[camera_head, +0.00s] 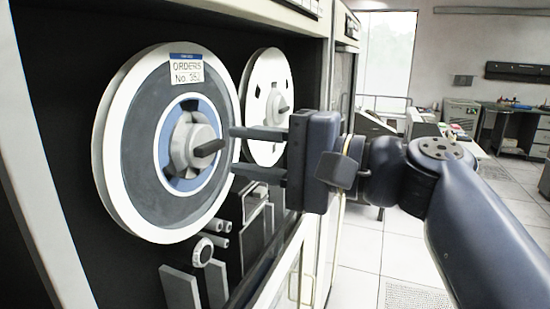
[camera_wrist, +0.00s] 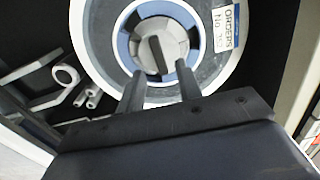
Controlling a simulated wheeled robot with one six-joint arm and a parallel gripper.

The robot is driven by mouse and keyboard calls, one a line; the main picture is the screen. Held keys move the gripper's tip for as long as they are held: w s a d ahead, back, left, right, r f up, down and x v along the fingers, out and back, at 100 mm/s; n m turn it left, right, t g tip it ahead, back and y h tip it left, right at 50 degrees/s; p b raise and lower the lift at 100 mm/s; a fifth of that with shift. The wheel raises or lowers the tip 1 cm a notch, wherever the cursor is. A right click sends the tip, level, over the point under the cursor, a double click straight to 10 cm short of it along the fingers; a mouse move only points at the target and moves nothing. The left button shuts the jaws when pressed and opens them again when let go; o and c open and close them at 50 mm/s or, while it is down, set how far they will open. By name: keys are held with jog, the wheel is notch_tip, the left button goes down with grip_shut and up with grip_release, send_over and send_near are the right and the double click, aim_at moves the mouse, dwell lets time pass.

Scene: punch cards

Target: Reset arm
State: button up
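My gripper (camera_head: 256,153) is in front of a tape drive in the head view, its two dark fingers pointing left toward the near tape reel (camera_head: 125,150). The fingers are spread apart with nothing between them. The reel is white-rimmed and grey, with a blue ring and a label reading "ORDERS No 352". Its grey hub (camera_head: 190,145) has a dark knob handle sticking out. In the wrist view the two fingers (camera_wrist: 160,85) reach toward the hub (camera_wrist: 158,50), one on each side of its lower part. The fingers look short of the hub, but the exact gap is hard to tell.
A second reel (camera_head: 267,105) is mounted farther back on the drive, partly behind my gripper. Guides and rollers (camera_head: 203,252) sit below the near reel. Open tiled floor (camera_head: 360,250) lies to the right, with desks (camera_head: 515,125) and equipment at the back.

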aim_at(217, 146)
jog(key=shift+b+v, duration=0.7)
jog(key=shift+v, duration=2.95)
jog(key=p+x, duration=0.2)
jog(key=x, duration=0.8)
jog(key=shift+w+a+p, duration=0.15)
jog(key=shift+a+p, duration=0.25)
jog(key=shift+n+b, duration=0.3)
jog(key=shift+n, duration=0.1)
jog(key=shift+d+n, duration=0.1)
jog(key=shift+n, duration=0.7)
jog(key=n, duration=0.5)
jog(key=shift+r, duration=0.15)
